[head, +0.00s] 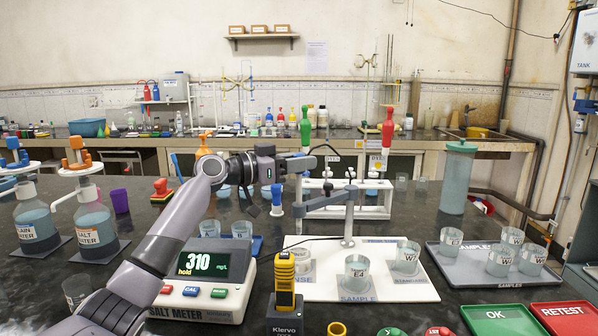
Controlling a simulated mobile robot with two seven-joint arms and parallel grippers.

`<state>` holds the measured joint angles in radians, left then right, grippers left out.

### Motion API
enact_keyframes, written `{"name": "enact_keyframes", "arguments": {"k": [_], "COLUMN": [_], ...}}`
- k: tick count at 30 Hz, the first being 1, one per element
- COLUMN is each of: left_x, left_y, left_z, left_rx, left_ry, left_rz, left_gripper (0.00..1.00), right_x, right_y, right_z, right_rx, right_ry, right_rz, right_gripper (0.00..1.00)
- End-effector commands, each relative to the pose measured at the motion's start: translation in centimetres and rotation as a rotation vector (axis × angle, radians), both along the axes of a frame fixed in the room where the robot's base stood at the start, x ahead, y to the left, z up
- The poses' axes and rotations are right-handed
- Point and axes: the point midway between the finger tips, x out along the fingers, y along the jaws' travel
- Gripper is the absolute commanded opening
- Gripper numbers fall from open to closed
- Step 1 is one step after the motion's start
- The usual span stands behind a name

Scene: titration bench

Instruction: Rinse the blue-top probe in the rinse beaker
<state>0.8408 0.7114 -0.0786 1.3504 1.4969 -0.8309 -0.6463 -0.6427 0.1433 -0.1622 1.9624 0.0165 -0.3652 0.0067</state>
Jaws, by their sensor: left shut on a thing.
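The blue-top probe (277,194) shows just below my left gripper (303,163), upright and above the bench. My left gripper reaches in from the left with its fingers pointing right. It is shut on the probe, though the fingers' contact is hard to see. The rinse beaker (302,264) is a clear cup on the left of the white mat (407,290), below and to the right of the probe. The probe is apart from the beaker. A grey stand (349,218) rises from the mat, its arm reaching left towards the probe. My right gripper is not in view.
Sample (357,272) and right-hand (407,257) beakers stand on the mat. The salt meter (207,279) reads 310 with "hold". A yellow-and-black Klervo device (285,292) stands in front. Behind are a white rack (345,212) and green-top (306,127) and red-top (388,128) items.

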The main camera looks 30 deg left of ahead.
Motion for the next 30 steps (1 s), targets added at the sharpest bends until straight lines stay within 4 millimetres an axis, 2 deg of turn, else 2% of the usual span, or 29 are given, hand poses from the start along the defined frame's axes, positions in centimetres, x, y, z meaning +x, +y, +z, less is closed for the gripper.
{"name": "enact_keyframes", "arguments": {"k": [1, 8, 9, 10, 11, 21, 30], "left_x": [0.0, -0.1, -0.1, -0.1, -0.1, -0.4, -4.3], "left_y": [0.1, 0.2, 0.2, 0.2, 0.2, 0.3, 2.4], "left_z": [0.7, 0.9, 0.9, 1.0, 1.0, 0.4, 0.2], "left_rx": [-0.007, -0.008, -0.008, -0.008, -0.008, -0.003, -0.001], "left_ry": [-0.011, -0.016, -0.017, -0.017, -0.017, -0.008, -0.010], "left_rz": [0.003, 0.005, 0.006, 0.006, 0.005, 0.004, 0.005], "left_gripper": [0.00, 0.00, 0.37, 0.47, 0.49, 0.49, 0.49], "right_x": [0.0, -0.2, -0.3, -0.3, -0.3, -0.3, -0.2], "right_y": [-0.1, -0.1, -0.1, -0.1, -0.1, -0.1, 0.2], "right_z": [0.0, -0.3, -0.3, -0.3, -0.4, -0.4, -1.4], "right_rx": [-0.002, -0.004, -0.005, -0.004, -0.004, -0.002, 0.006], "right_ry": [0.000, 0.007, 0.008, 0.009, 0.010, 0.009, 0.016], "right_rz": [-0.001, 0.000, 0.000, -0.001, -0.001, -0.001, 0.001], "right_gripper": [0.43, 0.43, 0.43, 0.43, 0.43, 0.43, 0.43]}}
